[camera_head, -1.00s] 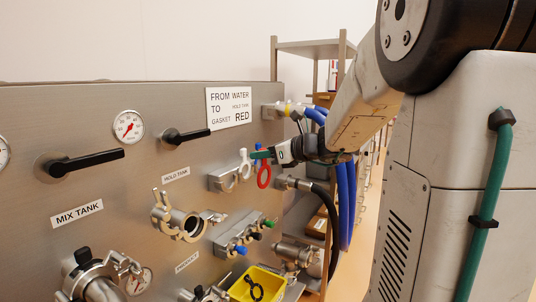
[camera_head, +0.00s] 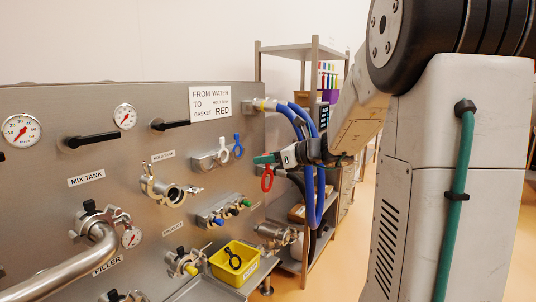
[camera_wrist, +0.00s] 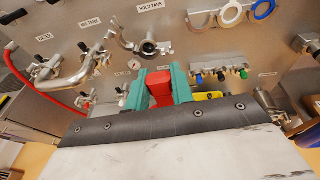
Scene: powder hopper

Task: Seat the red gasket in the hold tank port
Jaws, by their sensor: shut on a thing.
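My gripper (camera_head: 268,159) has green fingertips shut on the red gasket (camera_head: 267,180), whose ring hangs below them, clear of the panel's face. In the wrist view, the red gasket's tab (camera_wrist: 160,88) sits between the green fingers (camera_wrist: 160,92); its ring is hidden there. The hold tank port (camera_head: 174,192) is a steel stub on the panel, left of and a little below my gripper, with its clamp hanging open around it. It also shows in the wrist view (camera_wrist: 147,48), beyond and above the fingers.
A gasket rack (camera_head: 203,163) holds a white gasket (camera_head: 223,156) and a blue gasket (camera_head: 238,146). Blue hoses (camera_head: 310,190) hang behind my gripper.

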